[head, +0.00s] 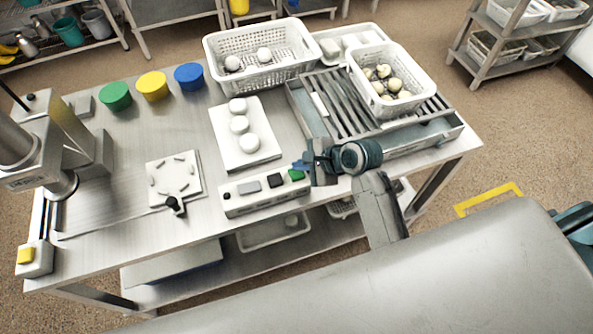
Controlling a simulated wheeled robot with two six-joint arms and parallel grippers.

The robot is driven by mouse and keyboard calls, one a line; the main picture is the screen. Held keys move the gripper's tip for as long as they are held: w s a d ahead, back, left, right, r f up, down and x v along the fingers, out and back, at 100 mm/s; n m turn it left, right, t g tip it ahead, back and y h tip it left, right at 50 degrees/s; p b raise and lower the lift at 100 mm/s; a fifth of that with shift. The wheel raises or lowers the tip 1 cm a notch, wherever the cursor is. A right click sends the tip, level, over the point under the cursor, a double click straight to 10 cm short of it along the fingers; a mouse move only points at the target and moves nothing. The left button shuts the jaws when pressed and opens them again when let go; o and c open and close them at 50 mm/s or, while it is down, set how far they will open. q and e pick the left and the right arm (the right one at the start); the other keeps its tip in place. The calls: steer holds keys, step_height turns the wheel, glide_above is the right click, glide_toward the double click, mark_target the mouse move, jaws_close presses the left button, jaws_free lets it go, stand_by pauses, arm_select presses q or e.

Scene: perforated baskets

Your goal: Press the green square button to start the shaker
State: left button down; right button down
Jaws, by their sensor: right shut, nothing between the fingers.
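A white control box (235,207) lies near the front edge of the steel table. It carries a grey, a black and a green square button (296,174), the green one at its right end. My right gripper (304,166) is shut and empty, with its fingertips right beside and just above the green button. I cannot tell whether they touch it. The slatted metal unit (306,118), which may be the shaker, stands behind my gripper with a white perforated basket (421,95) of round pale items on it. My left gripper is not in view.
A white board with several round white pieces (239,124) lies behind the box. Another perforated basket (262,77) stands at the back. Green, yellow and blue bowls (152,86) stand back left. A press-like machine (50,150) and a yellow-button box (33,259) are at left.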

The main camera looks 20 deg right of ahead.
stand_by(0.4)
steer(key=shift+f+p, duration=0.3)
steer(key=shift+p, duration=0.2)
steer(key=shift+f, duration=0.15)
